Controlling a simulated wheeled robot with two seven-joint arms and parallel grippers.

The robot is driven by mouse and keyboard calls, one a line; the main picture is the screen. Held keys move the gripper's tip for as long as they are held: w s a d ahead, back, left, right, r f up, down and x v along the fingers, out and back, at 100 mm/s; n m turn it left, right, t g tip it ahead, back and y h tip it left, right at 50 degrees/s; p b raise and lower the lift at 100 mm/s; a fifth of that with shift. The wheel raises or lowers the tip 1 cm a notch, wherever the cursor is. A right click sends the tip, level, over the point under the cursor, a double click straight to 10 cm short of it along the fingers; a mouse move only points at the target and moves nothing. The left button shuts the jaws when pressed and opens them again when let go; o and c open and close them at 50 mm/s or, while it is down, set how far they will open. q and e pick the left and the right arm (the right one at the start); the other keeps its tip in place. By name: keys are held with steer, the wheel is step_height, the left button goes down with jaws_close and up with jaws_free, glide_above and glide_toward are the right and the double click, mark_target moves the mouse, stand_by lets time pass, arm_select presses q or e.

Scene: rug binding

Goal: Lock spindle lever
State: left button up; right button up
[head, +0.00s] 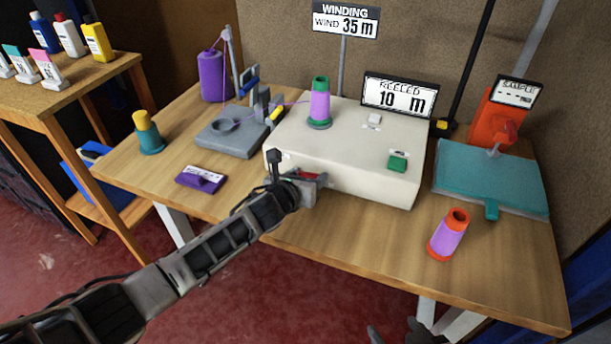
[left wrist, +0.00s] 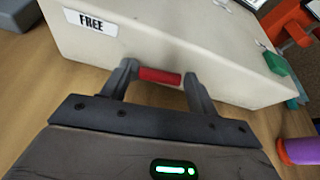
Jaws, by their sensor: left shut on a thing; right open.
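The winding machine is a cream box (head: 345,155) on the wooden table. A green spool with purple thread (head: 320,102) stands upright on its spindle. The red lever (left wrist: 160,76) sits low on the machine's front face. My left gripper (head: 308,187) is shut on it; its two fingers close around the red grip in the left wrist view. A label reading FREE (left wrist: 91,23) is on the machine's front, left of the lever. My right gripper (head: 402,333) shows only partly at the bottom edge, dark and empty, open below the table's front edge.
Signs read "WIND 35 m" (head: 346,20) and "REELED 10 m" (head: 399,96). A green button (head: 397,163) is on the box top. An orange-ended purple spool (head: 449,236) stands at right front, near a teal board (head: 490,180). A purple tag (head: 200,179) lies left.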

arm_select(q)
steer(key=shift+f+m+y, duration=0.4)
steer(key=shift+m, duration=0.3)
steer(key=o, duration=1)
steer(key=shift+s, duration=0.1)
steer(key=shift+c, duration=0.2)
steer(key=shift+s+r, duration=0.15)
steer(key=p+v, duration=0.3)
steer(key=v, duration=1.2)
steer(key=shift+s, duration=0.35)
arm_select(e)
steer(key=shift+d+r, duration=0.3)
steer(key=shift+r, duration=0.4)
steer(key=shift+s, duration=0.1)
